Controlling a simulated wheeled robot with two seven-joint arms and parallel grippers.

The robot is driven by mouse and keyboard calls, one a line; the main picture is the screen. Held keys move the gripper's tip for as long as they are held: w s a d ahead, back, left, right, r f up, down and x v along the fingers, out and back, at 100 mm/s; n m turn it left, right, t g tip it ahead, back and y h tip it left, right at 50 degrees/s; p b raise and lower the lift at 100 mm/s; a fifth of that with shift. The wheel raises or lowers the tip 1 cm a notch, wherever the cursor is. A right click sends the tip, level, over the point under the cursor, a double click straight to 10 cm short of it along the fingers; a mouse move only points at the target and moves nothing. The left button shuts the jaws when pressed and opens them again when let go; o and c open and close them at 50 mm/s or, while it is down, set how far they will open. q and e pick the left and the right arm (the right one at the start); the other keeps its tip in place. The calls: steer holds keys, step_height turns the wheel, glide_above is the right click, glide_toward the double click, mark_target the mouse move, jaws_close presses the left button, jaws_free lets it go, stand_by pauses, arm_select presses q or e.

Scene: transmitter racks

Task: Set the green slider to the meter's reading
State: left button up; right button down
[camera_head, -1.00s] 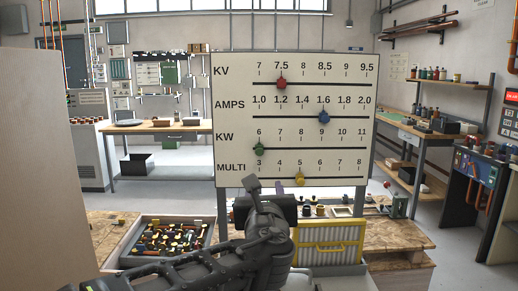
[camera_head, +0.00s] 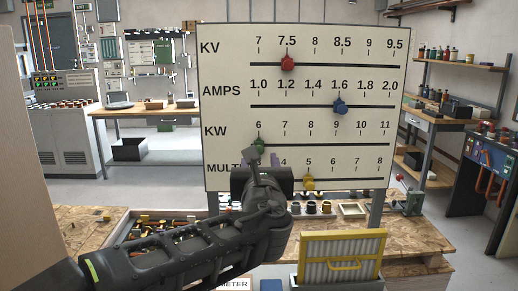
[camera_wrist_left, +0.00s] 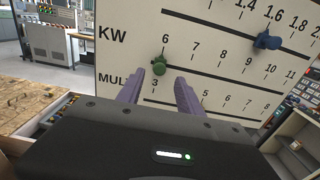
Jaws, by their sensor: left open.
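The white slider board (camera_head: 300,110) stands ahead with four labelled rows. The green slider (camera_head: 260,146) is on the KW row at the 6 mark, its far left end; it also shows in the left wrist view (camera_wrist_left: 159,65). My left gripper (camera_head: 264,158) is just below and in front of the green slider. In the left wrist view its purple fingers (camera_wrist_left: 160,88) are apart, with the green slider beyond their tips and nothing between them. No meter reading shows; only part of a label ending in METER (camera_head: 234,284) is at the bottom edge. My right gripper is out of view.
The red slider (camera_head: 287,63) is at 7.5, the blue slider (camera_head: 340,107) at 1.6, and the yellow slider (camera_head: 309,184) near 5. A tan panel (camera_head: 25,170) blocks the left side.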

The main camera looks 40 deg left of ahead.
mark_target(260, 151)
arm_select(q)
steer(key=shift+p+x, duration=0.55)
steer(key=shift+x, duration=3.4)
steer(key=shift+c, duration=0.2)
jaws_close()
